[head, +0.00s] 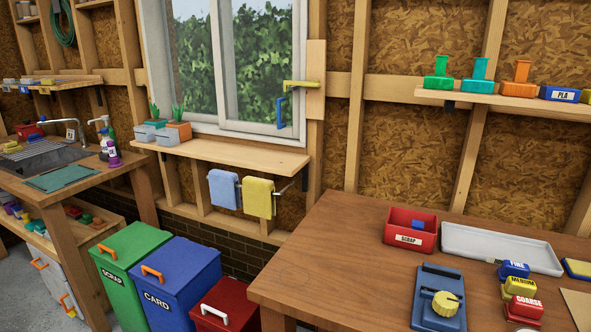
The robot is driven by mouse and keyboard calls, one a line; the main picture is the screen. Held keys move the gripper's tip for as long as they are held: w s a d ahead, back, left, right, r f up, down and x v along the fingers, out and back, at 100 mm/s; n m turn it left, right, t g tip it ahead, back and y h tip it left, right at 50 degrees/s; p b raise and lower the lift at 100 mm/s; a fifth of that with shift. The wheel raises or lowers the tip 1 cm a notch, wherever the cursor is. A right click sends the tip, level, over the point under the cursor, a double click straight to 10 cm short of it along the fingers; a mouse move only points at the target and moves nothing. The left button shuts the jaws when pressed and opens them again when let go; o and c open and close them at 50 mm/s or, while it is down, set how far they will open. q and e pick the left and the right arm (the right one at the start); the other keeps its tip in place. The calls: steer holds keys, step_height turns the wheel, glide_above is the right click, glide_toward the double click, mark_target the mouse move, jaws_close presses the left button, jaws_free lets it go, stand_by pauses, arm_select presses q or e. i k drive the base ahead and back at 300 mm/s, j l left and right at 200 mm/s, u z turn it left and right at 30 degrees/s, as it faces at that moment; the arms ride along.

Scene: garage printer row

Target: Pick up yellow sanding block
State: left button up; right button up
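The yellow sanding block (520,287), labelled MEDIUM, sits on the wooden table (345,240) at the lower right of the head view. It stands in a row between a blue block (514,269) labelled FINE, behind it, and a red block (525,308) labelled COARSE, in front of it. The blocks are close together; I cannot tell whether they touch. Neither of my grippers shows in the head view.
A red scrap bin (398,238) and a grey tray (480,246) stand behind the blocks. A blue fixture (428,315) with a yellow knob (446,303) lies left of them. A shelf (470,97) hangs above. The table's left part is clear.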

mark_target(512, 286)
steer(key=z, duration=1.5)
